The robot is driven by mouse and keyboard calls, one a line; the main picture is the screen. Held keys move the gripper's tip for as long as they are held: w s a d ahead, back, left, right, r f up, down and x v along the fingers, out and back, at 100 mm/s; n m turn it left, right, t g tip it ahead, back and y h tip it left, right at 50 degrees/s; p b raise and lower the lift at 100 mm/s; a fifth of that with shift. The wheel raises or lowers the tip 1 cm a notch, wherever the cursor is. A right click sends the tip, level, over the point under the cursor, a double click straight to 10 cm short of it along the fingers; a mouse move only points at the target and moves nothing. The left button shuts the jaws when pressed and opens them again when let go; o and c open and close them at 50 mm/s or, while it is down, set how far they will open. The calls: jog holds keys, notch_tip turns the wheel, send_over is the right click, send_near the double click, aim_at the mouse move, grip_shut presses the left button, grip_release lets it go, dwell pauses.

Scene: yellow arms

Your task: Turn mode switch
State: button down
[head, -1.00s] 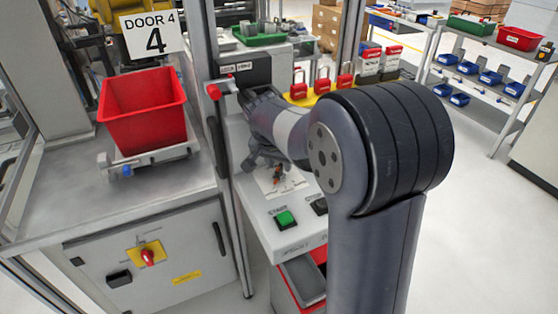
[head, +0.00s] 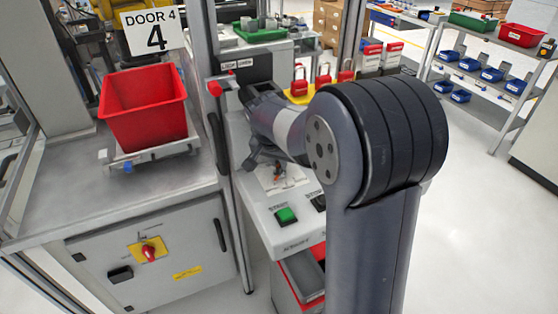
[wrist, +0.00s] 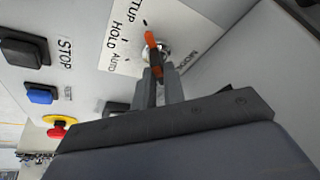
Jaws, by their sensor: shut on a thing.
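The mode switch (wrist: 150,41) has an orange-red lever on a round silver base. In the wrist view it sits on a white label plate (wrist: 117,48) that reads HOLD and AUTO, with a cut-off word ending in TUP. The lever slants up and slightly left in that view; I cannot tell which label it points at. My gripper (wrist: 157,80) is shut on the lever's near end, its two grey fingers hiding that part.
The panel also carries a green button (head: 286,215), and in the wrist view a black button (wrist: 24,50), a blue button (wrist: 40,95) and a red emergency knob (wrist: 58,128). A red bin (head: 145,110) and door post stand left. Red padlocks (head: 322,76) hang behind.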

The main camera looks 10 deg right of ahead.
jog(key=shift+n, duration=0.3)
jog(key=n, duration=0.2)
jog(key=n+t+y, duration=0.1)
jog(key=n, duration=0.1)
jog(key=shift+d+y, duration=0.15)
jog(key=shift+y, duration=0.15)
jog(key=n+y+b, duration=0.1)
jog(key=n, duration=0.3)
jog(key=shift+d+n+y, duration=0.1)
jog(key=shift+n+y, duration=0.2)
jog(key=shift+y, duration=0.1)
jog(key=n, duration=0.2)
jog(key=n+y+b, duration=0.1)
jog(key=n, duration=0.1)
jog(key=shift+d+f+n+g+y, duration=0.1)
jog(key=shift+n+g+y, duration=0.2)
jog(key=shift+g, duration=0.1)
jog(key=shift+w+n+g+y+b, duration=0.1)
jog(key=shift+n+g+y+b, duration=0.2)
jog(key=shift+n, duration=0.7)
jog(key=shift+n+g+y+b, duration=0.2)
jog(key=shift+n+g+b, duration=0.15)
jog(key=shift+n, duration=0.65)
jog(key=c, duration=1.5)
grip_release()
